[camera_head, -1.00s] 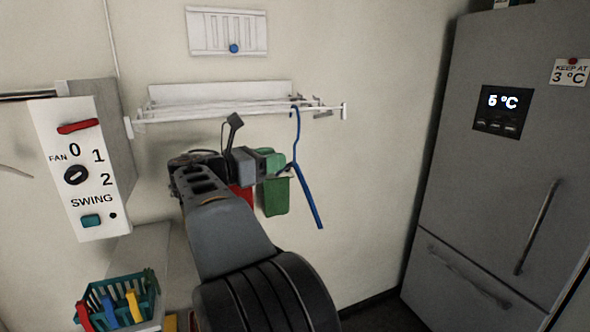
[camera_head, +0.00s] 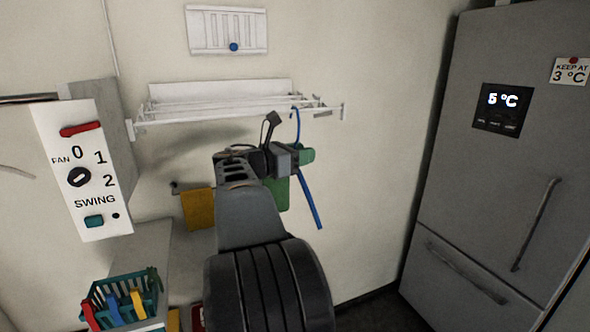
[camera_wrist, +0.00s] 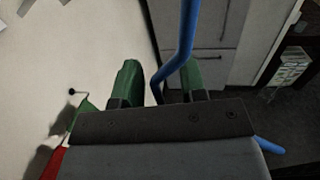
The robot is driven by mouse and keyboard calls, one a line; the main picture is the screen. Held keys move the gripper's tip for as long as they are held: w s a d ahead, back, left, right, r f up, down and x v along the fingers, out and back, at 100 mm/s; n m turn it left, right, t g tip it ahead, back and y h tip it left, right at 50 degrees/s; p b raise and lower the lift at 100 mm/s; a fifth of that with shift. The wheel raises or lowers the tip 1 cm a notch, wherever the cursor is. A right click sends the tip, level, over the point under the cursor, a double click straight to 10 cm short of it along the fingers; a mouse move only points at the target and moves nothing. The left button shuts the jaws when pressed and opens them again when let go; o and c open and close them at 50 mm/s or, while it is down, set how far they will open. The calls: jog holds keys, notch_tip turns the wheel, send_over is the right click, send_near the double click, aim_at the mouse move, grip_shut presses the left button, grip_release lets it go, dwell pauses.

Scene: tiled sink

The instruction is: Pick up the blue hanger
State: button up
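The blue hanger (camera_head: 311,203) hangs by its hook from the white wall rack (camera_head: 220,113), in the middle of the head view. My gripper (camera_head: 303,154) is at the hanger's height and overlaps it in this view. In the wrist view, the two green fingers of my gripper (camera_wrist: 159,68) are apart. The blue hanger (camera_wrist: 185,38) runs down between them, closer to the right finger. A lower bar of the hanger also shows past the right side of my gripper. Contact with the fingers cannot be told.
A green cloth (camera_head: 282,194) and a yellow cloth (camera_head: 197,209) hang on the wall behind my arm. A grey fridge (camera_head: 460,190) stands at the right. A control box (camera_head: 85,165) and a teal basket (camera_head: 120,298) are at the left. Wall right of the hanger is clear.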

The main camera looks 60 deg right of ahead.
grip_shut()
dwell(0.5)
